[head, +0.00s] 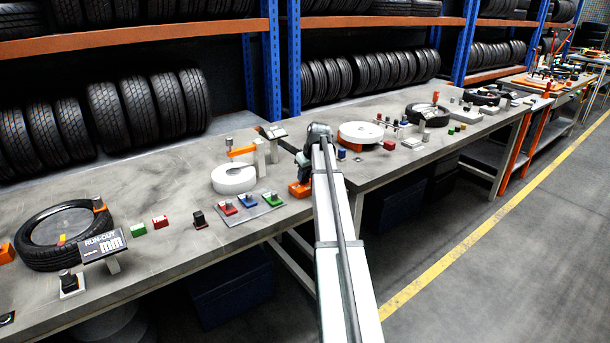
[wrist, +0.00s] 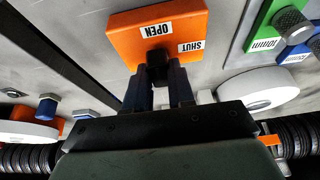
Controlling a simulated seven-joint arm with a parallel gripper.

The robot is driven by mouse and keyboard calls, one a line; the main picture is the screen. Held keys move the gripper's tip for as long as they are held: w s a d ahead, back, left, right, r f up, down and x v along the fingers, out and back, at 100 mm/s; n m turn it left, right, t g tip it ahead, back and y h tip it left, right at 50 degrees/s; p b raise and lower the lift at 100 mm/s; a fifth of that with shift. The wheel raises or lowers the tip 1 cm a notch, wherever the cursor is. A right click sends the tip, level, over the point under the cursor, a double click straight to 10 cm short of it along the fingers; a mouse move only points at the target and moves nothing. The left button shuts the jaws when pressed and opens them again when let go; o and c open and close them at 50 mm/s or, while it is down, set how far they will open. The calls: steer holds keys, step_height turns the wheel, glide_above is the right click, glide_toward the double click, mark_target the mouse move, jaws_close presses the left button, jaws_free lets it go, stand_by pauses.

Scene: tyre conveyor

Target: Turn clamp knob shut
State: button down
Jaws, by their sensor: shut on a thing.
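The clamp is an orange block (wrist: 185,18) with white labels reading OPEN (wrist: 157,30) and SHUT (wrist: 190,47). Its black knob (wrist: 157,58) sits near the block's lower edge in the wrist view. My gripper (wrist: 158,76) is shut on the knob, with one finger on each side of it. The fingers hide much of the knob, so I cannot tell which label it points to. In the head view, the orange block (head: 300,189) is at the bench edge, and my arm covers part of it and the knob.
To the left stand a white drum (head: 234,179) and a plate with red, blue and green knobs (head: 250,211). A tyre (head: 60,238) lies farther left by the RUN-OUT display (head: 102,245). A white disc (head: 360,133) lies beyond my arm. Tyre racks line the back.

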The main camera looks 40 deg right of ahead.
steer(key=m, duration=0.2)
steer(key=m+h, duration=0.1)
steer(key=shift+a+m+h, duration=0.2)
steer(key=shift+m+h, duration=0.1)
steer(key=shift+m, duration=0.1)
steer(key=m+g+h, duration=0.1)
steer(key=m, duration=0.2)
steer(key=shift+m, duration=0.3)
steer(key=m+g, duration=0.1)
steer(key=m, duration=0.2)
steer(key=m+g+h, duration=0.1)
steer(key=m, duration=0.2)
steer(key=shift+w+a+f+h, duration=0.1)
steer(key=shift+w+h, duration=0.05)
steer(key=shift+h, duration=0.15)
steer(key=c, duration=1)
jaws_free()
steer(key=shift+o, duration=0.2)
